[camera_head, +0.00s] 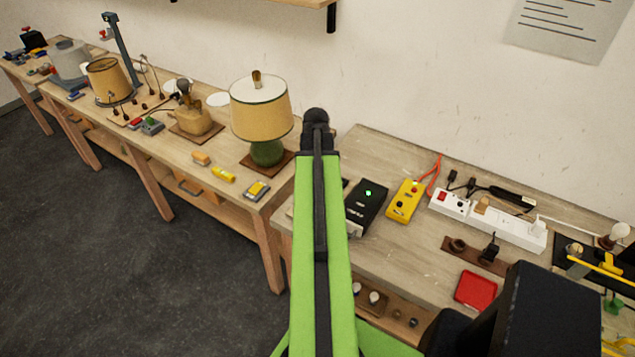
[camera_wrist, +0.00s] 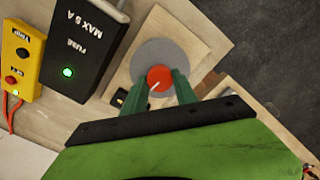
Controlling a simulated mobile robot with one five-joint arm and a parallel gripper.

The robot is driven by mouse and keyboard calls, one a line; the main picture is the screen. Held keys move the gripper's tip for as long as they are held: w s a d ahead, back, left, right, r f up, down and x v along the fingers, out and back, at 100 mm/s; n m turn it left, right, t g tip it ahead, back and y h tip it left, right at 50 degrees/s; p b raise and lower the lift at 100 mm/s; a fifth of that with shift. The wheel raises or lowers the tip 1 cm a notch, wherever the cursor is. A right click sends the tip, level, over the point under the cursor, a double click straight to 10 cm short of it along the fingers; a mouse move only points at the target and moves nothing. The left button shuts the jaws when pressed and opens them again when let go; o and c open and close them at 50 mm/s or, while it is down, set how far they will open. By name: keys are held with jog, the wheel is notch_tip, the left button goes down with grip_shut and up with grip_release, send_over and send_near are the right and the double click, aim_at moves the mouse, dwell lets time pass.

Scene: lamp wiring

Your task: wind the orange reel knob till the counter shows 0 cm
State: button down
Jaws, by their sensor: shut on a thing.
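The orange reel knob (camera_wrist: 158,75) shows in the wrist view, on top of a round grey reel disc (camera_wrist: 153,55). A pale mark on the knob points toward the lower left of the picture. My gripper (camera_wrist: 160,88) has its two green fingers on either side of the knob and is shut on it. A small dark block (camera_wrist: 119,98) sits beside the disc, left of the fingers; its face is too small to read, and I cannot tell whether it is the counter. In the head view my green arm hides the reel and my gripper.
A black fuse box (camera_head: 368,205) with a lit green lamp stands close to the reel. A yellow tester (camera_head: 405,201) with red leads lies beyond it. Further right are a white power strip (camera_head: 490,215) and a red tray (camera_head: 476,290). A lamp (camera_head: 262,110) stands on the left bench.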

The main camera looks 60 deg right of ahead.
jog(key=shift+s+a+n, duration=0.1)
jog(key=shift+n, duration=0.5)
jog(key=c, duration=1)
grip_release()
jog(key=shift+c, duration=0.2)
jog(key=shift+o, duration=0.4)
jog(key=shift+r, duration=0.1)
notch_tip(320, 180, up, 17)
jog(key=p, duration=1.7)
jog(key=shift+r, duration=0.15)
